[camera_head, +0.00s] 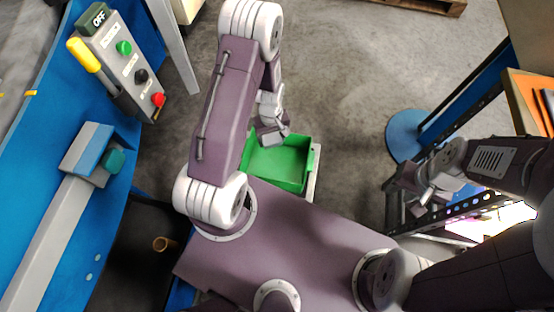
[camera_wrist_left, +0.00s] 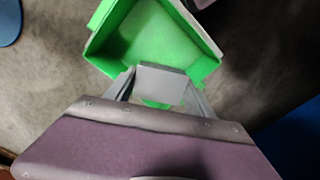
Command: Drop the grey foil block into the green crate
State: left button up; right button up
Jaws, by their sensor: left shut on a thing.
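The green crate (camera_head: 280,165) stands open and empty in the middle of the head view, just past my purple body. My left gripper (camera_head: 274,134) is above the crate's far left edge. In the left wrist view the gripper (camera_wrist_left: 158,90) is shut on the grey foil block (camera_wrist_left: 160,82), a small pale grey piece between the two fingers. The crate (camera_wrist_left: 155,35) lies below and beyond the block in that view. My right gripper (camera_head: 424,203) is at the right, far from the crate; its fingers are too small to judge.
A blue bench with a button panel (camera_head: 122,62) and a grey rail (camera_head: 48,240) runs along the left. A blue round base (camera_head: 405,135) and a dark rack stand at the right. Bare grey floor (camera_head: 335,70) lies beyond the crate.

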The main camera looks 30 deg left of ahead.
pick_arm(q)
notch_tip(320, 180, down, 6)
jog(key=b, duration=0.6)
jog(key=o, duration=1.4)
notch_tip(320, 180, up, 9)
jog(key=p, duration=0.4)
jog(key=shift+p, duration=0.4)
